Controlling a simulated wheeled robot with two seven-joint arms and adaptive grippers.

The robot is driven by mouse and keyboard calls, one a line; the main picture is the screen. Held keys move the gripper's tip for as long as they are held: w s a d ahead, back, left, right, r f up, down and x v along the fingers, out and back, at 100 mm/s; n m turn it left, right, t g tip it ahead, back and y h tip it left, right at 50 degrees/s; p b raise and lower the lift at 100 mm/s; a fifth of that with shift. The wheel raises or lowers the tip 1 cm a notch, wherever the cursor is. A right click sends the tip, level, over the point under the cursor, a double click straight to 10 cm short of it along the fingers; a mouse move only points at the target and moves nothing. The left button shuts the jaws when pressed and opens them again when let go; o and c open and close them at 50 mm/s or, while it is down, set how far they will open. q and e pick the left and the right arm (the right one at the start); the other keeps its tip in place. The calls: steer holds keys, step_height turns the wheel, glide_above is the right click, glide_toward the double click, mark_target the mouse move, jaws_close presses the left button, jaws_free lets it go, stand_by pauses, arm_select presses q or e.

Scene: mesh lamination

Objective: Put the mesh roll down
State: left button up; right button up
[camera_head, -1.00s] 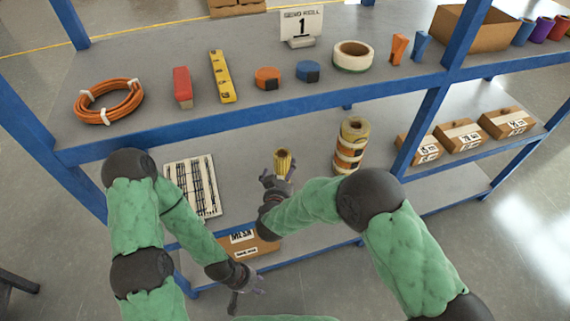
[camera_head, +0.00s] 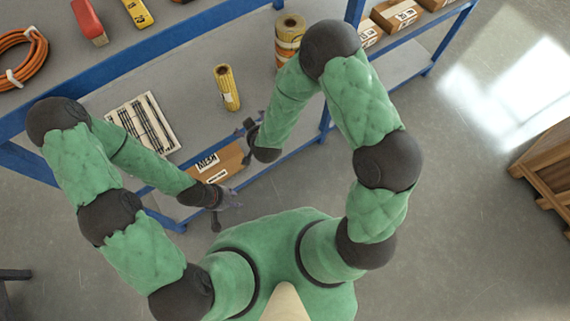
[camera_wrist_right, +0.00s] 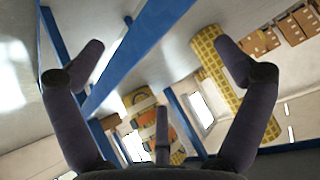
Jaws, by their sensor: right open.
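The yellow mesh roll (camera_head: 227,88) stands on the middle shelf (camera_head: 190,100), and nothing grips it. In the right wrist view, a yellow gridded roll (camera_wrist_right: 212,68) shows behind the right-hand finger. My right gripper (camera_head: 250,126) is open and empty, in front of the roll and apart from it. Its spread fingers also show in the right wrist view (camera_wrist_right: 160,65). My left gripper (camera_head: 228,208) is low in front of the shelves, with its fingers apart and nothing visible between them.
A stack of tape-like rolls (camera_head: 289,40) stands right of the mesh roll. A white rack with dark rods (camera_head: 146,122) lies to its left. A box labelled MESH (camera_head: 212,163) is on the lower shelf. Blue shelf edges and posts border the space, with open floor at right.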

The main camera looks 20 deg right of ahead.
steer(key=s+d+f+g+y, duration=0.1)
steer(key=s+d+f+g, duration=0.1)
steer(key=s, duration=0.4)
steer(key=s+d+f+g+y, duration=0.1)
steer(key=s+f+g, duration=0.2)
steer(key=s, duration=0.4)
steer(key=s+d+f+m+g+y, duration=0.1)
steer(key=s+d+f+g, duration=0.1)
steer(key=s+f, duration=0.3)
steer(key=shift+s+d+g, duration=0.35)
steer(key=shift+s+g, duration=0.45)
steer(key=shift+s, duration=0.1)
steer(key=shift+w, duration=0.1)
